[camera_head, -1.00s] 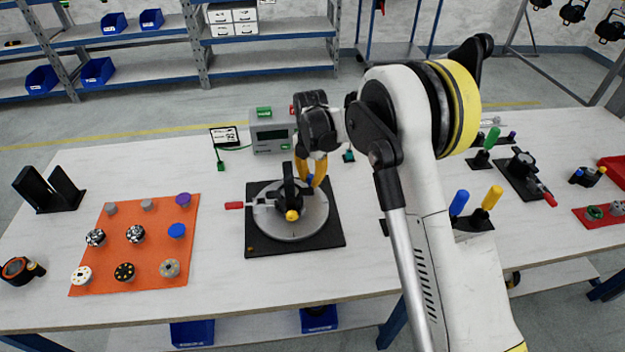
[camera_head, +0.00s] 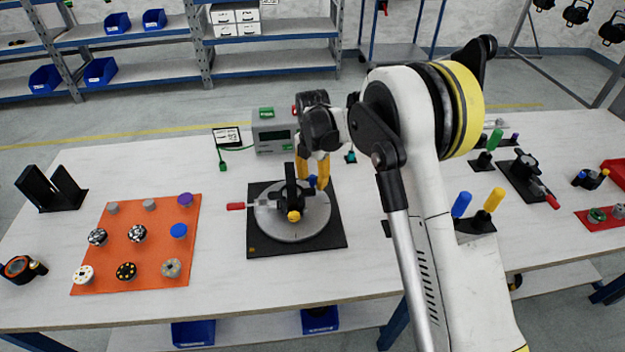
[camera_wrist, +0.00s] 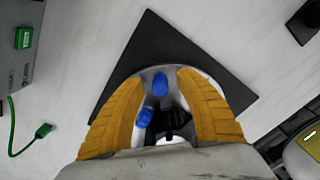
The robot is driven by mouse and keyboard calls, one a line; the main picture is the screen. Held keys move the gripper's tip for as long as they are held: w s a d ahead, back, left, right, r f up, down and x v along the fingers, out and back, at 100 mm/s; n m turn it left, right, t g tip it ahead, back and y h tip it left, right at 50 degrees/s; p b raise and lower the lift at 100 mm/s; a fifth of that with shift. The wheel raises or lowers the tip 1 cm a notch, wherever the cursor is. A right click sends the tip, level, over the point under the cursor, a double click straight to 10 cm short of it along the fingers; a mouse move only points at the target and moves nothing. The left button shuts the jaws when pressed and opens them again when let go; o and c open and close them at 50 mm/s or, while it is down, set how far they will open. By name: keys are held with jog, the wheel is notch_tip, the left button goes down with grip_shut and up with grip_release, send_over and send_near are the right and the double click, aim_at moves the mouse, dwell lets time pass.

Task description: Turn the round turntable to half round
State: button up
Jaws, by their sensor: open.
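The round turntable (camera_head: 312,228) is a grey disc on a black square base (camera_head: 265,243) on the table. A black fixture with a yellow knob (camera_head: 293,216) stands on it, and a red-handled lever (camera_head: 236,206) points left. My gripper (camera_head: 314,170) is at the far side of the disc, its yellow fingers pointing down. In the wrist view, the open fingers of my gripper (camera_wrist: 160,105) lie either side of two blue knobs (camera_wrist: 160,84) on the disc (camera_wrist: 203,75). Whether the fingers touch anything, I cannot tell. The lower part of the disc is hidden there.
A grey box with a display (camera_head: 273,133) stands behind the turntable, with a green-tipped cable (camera_head: 222,166) beside it. An orange mat (camera_head: 137,245) with several knobs lies left. The table in front is clear.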

notch_tip(320, 180, up, 12)
dwell(0.4)
jog(key=shift+f, duration=0.1)
jog(key=s+d+r+m+t, duration=0.3)
jog(key=s+d+r+m, duration=0.7)
jog(key=s+r+m, duration=0.3)
jog(key=s+d+f+m+t, duration=0.2)
jog(key=s+d+m, duration=0.1)
jog(key=s+m, duration=0.4)
jog(key=s+d+f+m+t, duration=0.2)
jog(key=s+d+m, duration=0.1)
jog(key=s+m, duration=0.5)
jog(key=s, duration=0.3)
jog(key=shift+s+d, duration=0.15)
jog(key=shift+d, duration=0.2)
